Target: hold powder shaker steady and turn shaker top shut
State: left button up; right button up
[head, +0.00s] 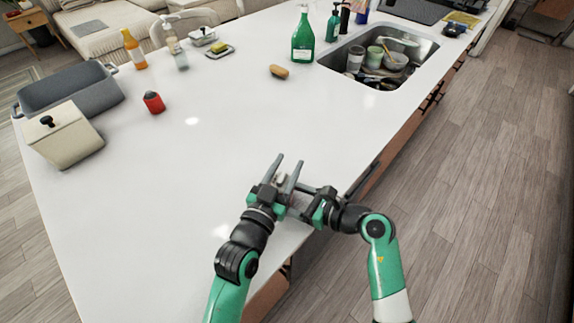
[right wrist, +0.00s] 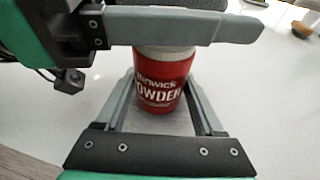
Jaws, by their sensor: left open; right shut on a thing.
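The powder shaker is a red can with white lettering (right wrist: 158,82) and a pale top edge, upright in the right wrist view. My right gripper (right wrist: 162,98) is shut on its red body, one finger on each side. My left gripper (head: 288,162) is open at the shaker's top, and one of its fingers (right wrist: 185,25) crosses in front of the top in the right wrist view. Most of the top is hidden, so its setting cannot be told. In the head view both grippers meet near the counter's front edge and largely cover the shaker.
A second red container (head: 153,103) lies on the white counter, near a lidded cream box (head: 63,135) and a grey pot (head: 70,90). The counter's middle is clear.

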pick_arm(q)
grip_shut()
jog(key=shift+f+h, duration=0.1)
jog(key=shift+h, duration=0.2)
jog(key=shift+s+d+m+g+h, duration=0.1)
jog(key=shift+d+m+g+h, duration=0.05)
jog(key=shift+m+g+h, duration=0.6)
grip_release()
